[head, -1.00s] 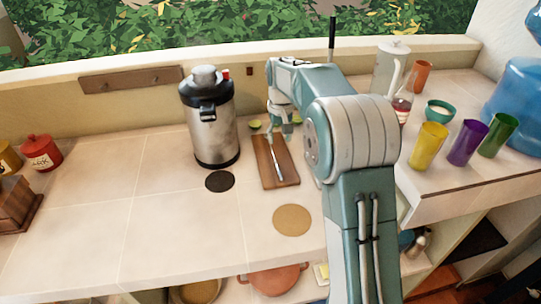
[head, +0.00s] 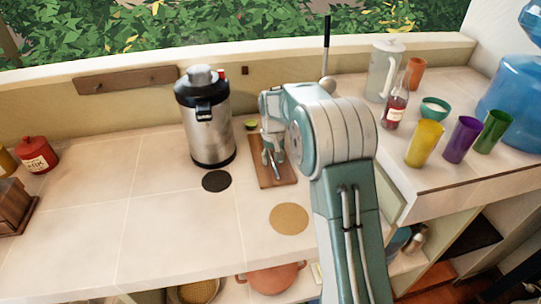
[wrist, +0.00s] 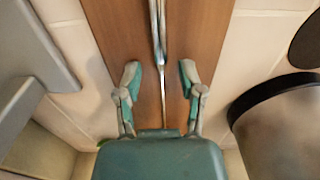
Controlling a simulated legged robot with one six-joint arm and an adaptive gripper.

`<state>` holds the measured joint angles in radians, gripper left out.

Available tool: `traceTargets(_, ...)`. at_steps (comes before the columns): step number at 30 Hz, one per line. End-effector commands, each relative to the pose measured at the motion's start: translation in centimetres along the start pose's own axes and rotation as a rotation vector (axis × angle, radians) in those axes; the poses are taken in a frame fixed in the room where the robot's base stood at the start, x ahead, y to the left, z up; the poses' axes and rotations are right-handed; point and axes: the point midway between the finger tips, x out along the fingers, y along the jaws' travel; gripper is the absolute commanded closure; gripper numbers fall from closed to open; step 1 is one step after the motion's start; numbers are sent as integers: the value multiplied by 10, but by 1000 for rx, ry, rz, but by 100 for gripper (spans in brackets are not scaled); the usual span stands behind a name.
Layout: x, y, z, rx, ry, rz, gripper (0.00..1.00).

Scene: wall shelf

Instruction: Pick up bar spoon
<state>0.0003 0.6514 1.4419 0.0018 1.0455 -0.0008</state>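The bar spoon (head: 277,172), a slim shiny metal utensil, lies lengthwise on the brown wooden board (head: 283,181). In the wrist view the spoon (wrist: 158,35) runs from the top edge down between my fingers, over the board (wrist: 205,30). My gripper (wrist: 160,80) is open, one finger on each side of the spoon, with clear gaps and no contact visible. In the head view my gripper (head: 272,155) hangs over the board and hides part of the spoon. Its exact height above the board is hard to tell.
A steel airpot (head: 208,130) stands just left of the board. A dark round coaster (head: 216,181) and a tan one (head: 289,218) lie in front. A lime piece (head: 251,124) sits behind. The right counter holds a bottle (head: 395,112) and several cups. The left counter is largely clear.

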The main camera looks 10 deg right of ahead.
Motion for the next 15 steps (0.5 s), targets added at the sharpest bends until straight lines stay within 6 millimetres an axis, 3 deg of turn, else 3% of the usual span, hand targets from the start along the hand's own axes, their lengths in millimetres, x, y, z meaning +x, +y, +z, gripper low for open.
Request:
traceTargets(1, 0, 0, 0, 0, 0, 0, 84)
traceTargets(2, 0, 0, 0, 0, 0, 0, 98)
traceTargets(3, 0, 0, 0, 0, 0, 0, 100)
traceTargets(15, -1, 0, 0, 0, 0, 0, 100)
